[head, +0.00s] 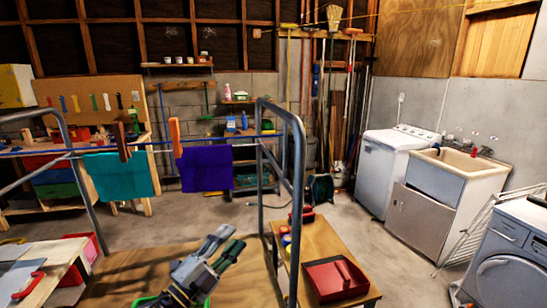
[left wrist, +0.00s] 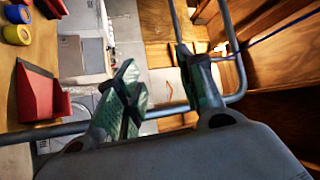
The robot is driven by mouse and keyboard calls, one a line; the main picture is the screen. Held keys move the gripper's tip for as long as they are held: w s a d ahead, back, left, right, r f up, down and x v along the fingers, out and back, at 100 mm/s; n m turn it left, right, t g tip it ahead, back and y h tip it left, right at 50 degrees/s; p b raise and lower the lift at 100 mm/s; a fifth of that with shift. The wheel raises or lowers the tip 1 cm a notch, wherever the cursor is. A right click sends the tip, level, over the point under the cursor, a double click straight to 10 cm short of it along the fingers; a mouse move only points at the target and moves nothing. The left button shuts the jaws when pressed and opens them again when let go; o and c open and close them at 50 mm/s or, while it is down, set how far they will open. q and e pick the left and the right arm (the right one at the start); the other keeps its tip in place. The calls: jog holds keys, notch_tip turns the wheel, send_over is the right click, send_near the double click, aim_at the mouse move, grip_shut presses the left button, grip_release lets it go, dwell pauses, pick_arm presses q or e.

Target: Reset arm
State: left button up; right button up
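My left gripper (head: 234,238) shows at the bottom middle of the head view, above a wooden tabletop and left of the metal frame's upright. Its fingers point up and to the right. In the left wrist view the two green-padded fingers (left wrist: 158,65) stand apart with nothing between them. My right gripper is in neither view.
A metal tube frame (head: 297,190) rises close to my left gripper. A line across it holds a teal cloth (head: 120,176) and a purple cloth (head: 206,169). A red tray (head: 336,281) sits on the wooden table right of the frame. Open floor lies beyond.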

pick_arm(q)
jog(key=w+a+f+n+t+y, duration=0.15)
jog(key=a+f+n+y, duration=0.35)
jog(key=a+n+y, duration=0.55)
jog(key=s+a+f+n+g+y, duration=0.2)
jog(key=f+n, duration=0.1)
jog(key=f, duration=0.2)
jog(key=s+a+f+n+g+y, duration=0.2)
jog(key=f+n+g, duration=0.1)
jog(key=f+n, duration=0.1)
jog(key=s+d+f+n+g+h, duration=0.1)
jog(key=s+d+f+g, duration=0.1)
jog(key=s+f+g, duration=0.6)
jog(key=s+d+f+n+g+h, duration=0.1)
jog(key=s+d+f+g+h, duration=0.15)
jog(key=s+f, duration=0.65)
jog(key=s+a+f+g+y, duration=0.1)
jog(key=s+f, duration=0.1)
jog(key=f, duration=1.3)
jog(key=s+f, duration=0.3)
jog(key=f, duration=1.2)
jog(key=s+a+f, duration=0.2)
jog(key=s+f, duration=0.8)
jog(key=s, duration=0.1)
jog(key=s+a+f+g, duration=0.1)
jog(key=s+a+f, duration=0.1)
jog(key=s+f, duration=0.8)
jog(key=shift+s+f+g, duration=0.25)
jog(key=shift+s+g, duration=0.05)
jog(key=shift+s, duration=0.25)
